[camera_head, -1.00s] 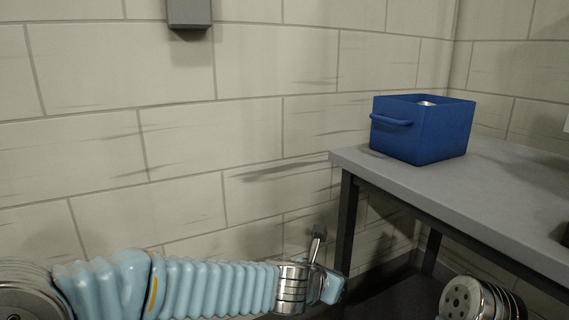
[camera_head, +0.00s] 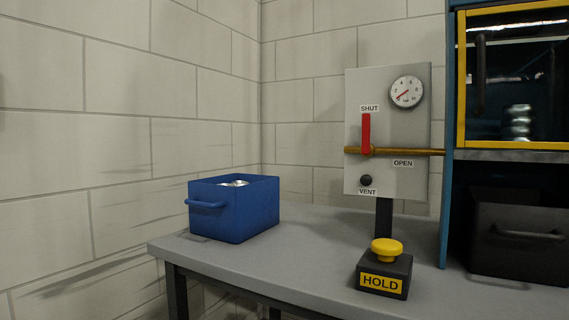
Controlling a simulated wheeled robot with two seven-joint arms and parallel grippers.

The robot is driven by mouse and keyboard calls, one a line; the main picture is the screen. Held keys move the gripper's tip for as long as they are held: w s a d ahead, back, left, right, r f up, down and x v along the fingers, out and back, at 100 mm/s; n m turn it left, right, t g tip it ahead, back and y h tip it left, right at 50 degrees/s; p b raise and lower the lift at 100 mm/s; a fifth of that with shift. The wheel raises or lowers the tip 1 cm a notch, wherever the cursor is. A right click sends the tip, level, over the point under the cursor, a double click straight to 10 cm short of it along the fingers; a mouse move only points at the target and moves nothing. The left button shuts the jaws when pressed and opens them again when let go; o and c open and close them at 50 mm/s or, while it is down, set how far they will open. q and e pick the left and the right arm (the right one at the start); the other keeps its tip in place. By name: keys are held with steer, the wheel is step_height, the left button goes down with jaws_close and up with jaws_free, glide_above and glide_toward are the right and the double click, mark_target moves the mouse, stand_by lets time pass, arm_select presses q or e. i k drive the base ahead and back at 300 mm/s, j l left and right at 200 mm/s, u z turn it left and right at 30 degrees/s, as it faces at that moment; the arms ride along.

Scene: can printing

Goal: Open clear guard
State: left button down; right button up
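The clear guard (camera_head: 514,85) is at the upper right, a see-through panel in a yellow frame on a blue machine housing. A dark vertical handle (camera_head: 481,75) is on its left side. The guard appears closed, and its right part is cut off by the picture edge. A shiny metal can-like shape (camera_head: 519,122) shows behind it. Neither of my grippers is in view.
A grey table (camera_head: 215,255) carries a blue bin (camera_head: 234,213), a yellow HOLD button (camera_head: 386,250) on a dark box, and a black handled bin (camera_head: 520,235). A grey panel (camera_head: 372,90) has a gauge and a red lever at SHUT. The table's front left is clear.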

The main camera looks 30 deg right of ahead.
mark_target(480, 43)
steer(key=z, duration=1.3)
